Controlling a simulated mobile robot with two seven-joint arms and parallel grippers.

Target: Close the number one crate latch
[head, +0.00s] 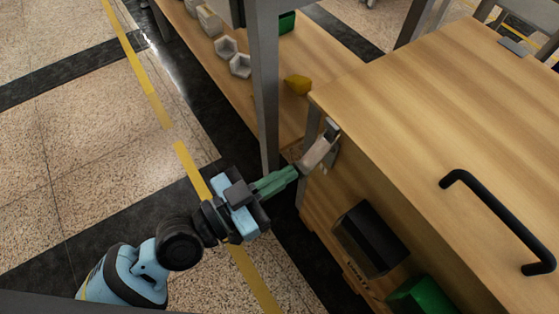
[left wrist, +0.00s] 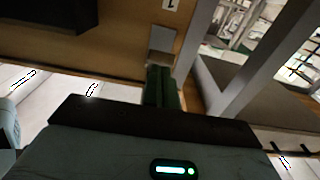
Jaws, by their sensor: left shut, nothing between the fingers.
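The large wooden crate (head: 430,100) fills the right of the head view, with its lid lying over the top. A metal latch (head: 322,146) sits on the crate's side near its left corner, just below the lid edge. My left gripper (head: 294,173) has its green fingers together and empty, with the tips right at the lower end of the latch; I cannot tell whether they touch. In the left wrist view the fingers (left wrist: 161,75) point at a grey latch plate (left wrist: 163,40) on the wood. My right gripper is not in view.
A black handle (head: 500,220) stands up from the lid. A black box (head: 369,240) and a green one (head: 423,297) are at the crate's side. A grey post (head: 265,90) stands close beside my gripper.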

